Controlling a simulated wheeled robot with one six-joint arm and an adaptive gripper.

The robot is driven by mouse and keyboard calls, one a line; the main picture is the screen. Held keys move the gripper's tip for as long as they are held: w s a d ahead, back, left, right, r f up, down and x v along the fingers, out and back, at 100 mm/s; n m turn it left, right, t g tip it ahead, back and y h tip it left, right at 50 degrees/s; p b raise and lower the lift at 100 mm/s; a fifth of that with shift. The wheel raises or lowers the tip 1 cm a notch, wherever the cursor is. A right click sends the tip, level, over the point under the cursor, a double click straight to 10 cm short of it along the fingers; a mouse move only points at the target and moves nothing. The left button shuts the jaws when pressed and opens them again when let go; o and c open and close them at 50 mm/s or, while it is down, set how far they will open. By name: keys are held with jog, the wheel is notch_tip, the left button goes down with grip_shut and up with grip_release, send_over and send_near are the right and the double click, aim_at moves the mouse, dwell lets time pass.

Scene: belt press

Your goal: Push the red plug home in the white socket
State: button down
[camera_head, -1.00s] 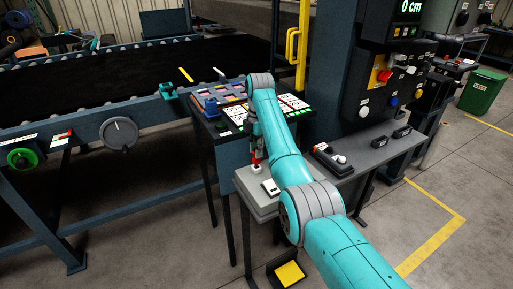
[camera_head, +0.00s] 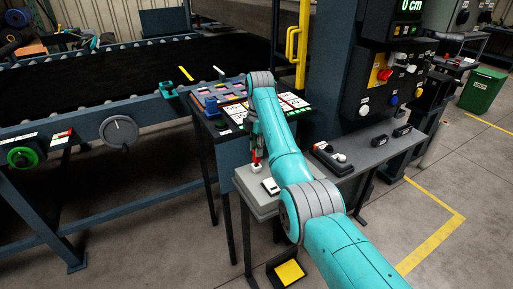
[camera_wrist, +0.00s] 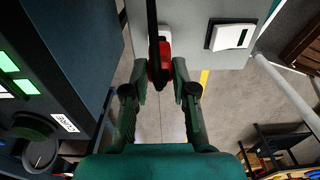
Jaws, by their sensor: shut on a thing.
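The red plug (camera_wrist: 160,66) is held between the fingertips of my gripper (camera_wrist: 165,72) in the wrist view, with a black cable running up from it. In the head view the red plug (camera_head: 256,162) stands upright right over the white socket (camera_head: 256,169). The plug's lower end meets or nearly meets the socket; whether it is fully seated I cannot tell. In the wrist view the white socket (camera_wrist: 165,32) shows only partly behind the plug and cable. My gripper (camera_head: 257,153) is shut on the plug, mostly hidden by my arm in the head view.
The socket sits on a grey shelf (camera_head: 250,203). A white rocker switch in a black frame (camera_head: 271,186) is beside it. A black box with knobs (camera_head: 331,157) lies further right.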

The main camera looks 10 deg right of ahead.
jog(key=shift+f, duration=1)
dwell(0.3)
jog(key=c, duration=0.9)
grip_release()
jog(key=shift+o, duration=0.2)
jog(key=shift+r, duration=0.15)
jog(key=shift+d+r, duration=0.2)
jog(key=shift+r, duration=3.2)
